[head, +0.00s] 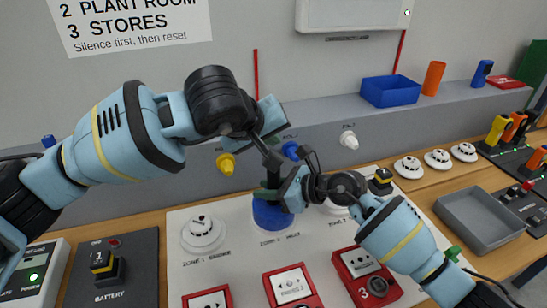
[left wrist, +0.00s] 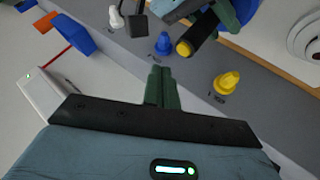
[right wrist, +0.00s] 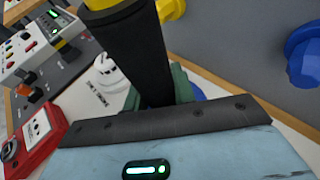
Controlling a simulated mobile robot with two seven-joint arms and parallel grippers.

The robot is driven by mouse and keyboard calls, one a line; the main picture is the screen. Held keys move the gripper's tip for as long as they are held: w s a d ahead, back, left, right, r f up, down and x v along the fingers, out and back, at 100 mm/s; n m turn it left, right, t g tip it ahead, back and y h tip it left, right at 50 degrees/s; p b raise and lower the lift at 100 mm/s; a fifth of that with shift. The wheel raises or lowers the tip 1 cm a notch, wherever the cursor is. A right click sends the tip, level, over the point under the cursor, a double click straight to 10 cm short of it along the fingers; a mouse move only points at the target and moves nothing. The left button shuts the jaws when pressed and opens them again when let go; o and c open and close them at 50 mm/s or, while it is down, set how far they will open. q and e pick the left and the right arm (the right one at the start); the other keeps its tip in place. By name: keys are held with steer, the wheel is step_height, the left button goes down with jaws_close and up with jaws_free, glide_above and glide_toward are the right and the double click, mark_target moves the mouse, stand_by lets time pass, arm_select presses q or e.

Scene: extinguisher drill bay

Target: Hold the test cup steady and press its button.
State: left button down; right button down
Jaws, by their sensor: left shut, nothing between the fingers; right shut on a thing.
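The test cup has a blue cup (head: 272,215) standing over the zone 2 place on the white panel; any detector under it is hidden. Its black handle (right wrist: 133,50) rises from the cup, with a yellow button (left wrist: 184,48) on the end. My right gripper (head: 268,193) is shut around the handle above the blue cup. My left gripper (head: 272,160) is shut and empty, pointing down near the handle's top. In the left wrist view its fingertips (left wrist: 162,70) are close to the button with a small gap showing. In the head view the button is hidden.
Zone 1 detector (head: 203,231) sits left of the cup; red call points (head: 293,287) line the front. Yellow (head: 228,163), blue (head: 290,150) and white (head: 349,140) knobs stick out behind. A grey tray (head: 483,218) and spare detectors (head: 437,159) are at right.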

arm_select(q)
steer(key=shift+r, duration=1.65)
arm_select(e)
steer(key=c, duration=1.1)
jaws_free()
steer(key=v, duration=1.2)
steer(key=shift+f, duration=0.1)
